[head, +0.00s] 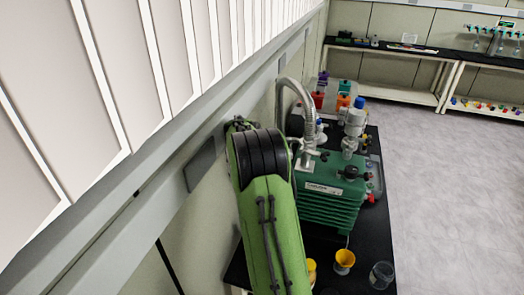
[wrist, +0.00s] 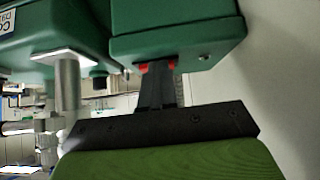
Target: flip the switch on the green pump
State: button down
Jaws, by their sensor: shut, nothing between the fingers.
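The green pump (head: 330,195) stands on the black bench in the head view, right of my green arm. Its green housing also fills the top of the wrist view (wrist: 180,35), seen from close up. My gripper (wrist: 157,68) shows dark fingers close together, with tips at the edge of the housing. Small red patches (wrist: 143,67) show on both sides of the tips. They look like the switch, mostly hidden behind the fingers; its position and any contact cannot be told. In the head view my arm hides the gripper and that side of the pump.
A grey hose (head: 292,85) rises at the pump's back, beside a blue-capped fitting (head: 356,112). Yellow cups (head: 344,261) and a clear beaker (head: 381,275) stand at the bench's near end. A wall runs along the left. The floor (head: 440,180) at right is clear.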

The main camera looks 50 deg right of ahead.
notch_tip(320, 180, up, 5)
jog(key=p, duration=0.2)
jog(key=shift+w+p, duration=0.1)
jog(key=shift+p, duration=0.25)
jog(key=b+v, duration=0.2)
jog(key=v, duration=0.7)
jog(key=shift+a, duration=0.25)
jog(key=shift+a, duration=0.1)
